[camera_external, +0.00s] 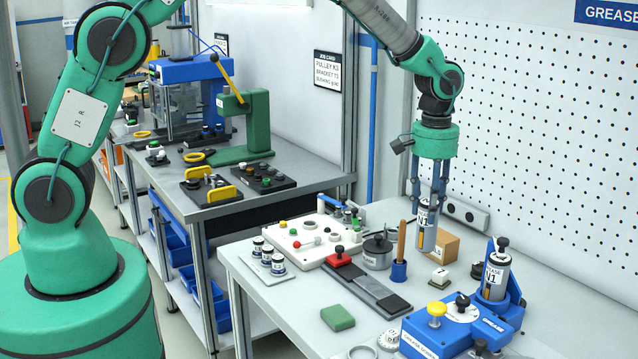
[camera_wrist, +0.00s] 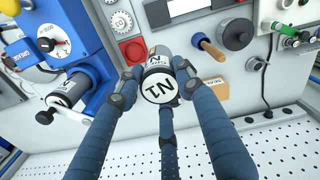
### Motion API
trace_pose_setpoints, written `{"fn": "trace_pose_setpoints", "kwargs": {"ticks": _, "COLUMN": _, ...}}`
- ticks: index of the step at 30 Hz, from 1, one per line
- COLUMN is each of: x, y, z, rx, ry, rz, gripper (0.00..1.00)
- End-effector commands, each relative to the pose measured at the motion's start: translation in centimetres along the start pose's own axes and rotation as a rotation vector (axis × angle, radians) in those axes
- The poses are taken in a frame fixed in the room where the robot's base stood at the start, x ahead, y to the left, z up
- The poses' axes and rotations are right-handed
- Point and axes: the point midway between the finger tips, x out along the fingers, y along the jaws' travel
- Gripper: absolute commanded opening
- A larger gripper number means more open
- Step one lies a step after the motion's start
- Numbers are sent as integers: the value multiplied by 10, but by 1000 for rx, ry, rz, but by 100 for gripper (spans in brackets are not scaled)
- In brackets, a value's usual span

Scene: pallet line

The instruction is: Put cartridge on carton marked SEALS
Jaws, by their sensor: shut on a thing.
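A cartridge (camera_external: 428,232) with a white N1 label hangs upright in my gripper (camera_external: 430,195), which is shut on it above the table. In the wrist view the cartridge's round labelled end (camera_wrist: 159,87) sits between the fingers of my gripper (camera_wrist: 157,76). A small brown carton (camera_external: 447,245) stands on the table, just behind and right of the cartridge's lower part in the external view. The carton (camera_wrist: 208,92) lies right of the held cartridge in the wrist view, apart from it.
A blue grease station (camera_external: 460,325) holds another N1 cartridge (camera_external: 495,277) at the right. A wooden-handled tool (camera_external: 400,245) in a blue holder and a grey lidded pot (camera_external: 377,252) stand left of the carton. A pegboard (camera_external: 540,130) rises behind.

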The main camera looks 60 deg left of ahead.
Motion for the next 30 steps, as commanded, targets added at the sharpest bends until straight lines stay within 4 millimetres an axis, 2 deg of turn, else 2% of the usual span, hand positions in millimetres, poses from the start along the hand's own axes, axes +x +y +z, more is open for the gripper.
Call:
{"fn": "trace_pose_setpoints", "kwargs": {"ticks": 1, "x": -2, "y": 1, "z": -14, "rx": -8, "ry": 0, "rz": 0, "gripper": 0}}
{"fn": "trace_pose_setpoints", "kwargs": {"ticks": 9, "x": -11, "y": 4, "z": -77, "rx": -44, "ry": 1, "rz": 1, "gripper": 0}}
{"fn": "trace_pose_setpoints", "kwargs": {"ticks": 21, "x": -18, "y": -7, "z": -167, "rx": -96, "ry": 1, "rz": 0, "gripper": 0}}
{"fn": "trace_pose_setpoints", "kwargs": {"ticks": 30, "x": -21, "y": -21, "z": -220, "rx": -129, "ry": 1, "rz": 0, "gripper": 0}}
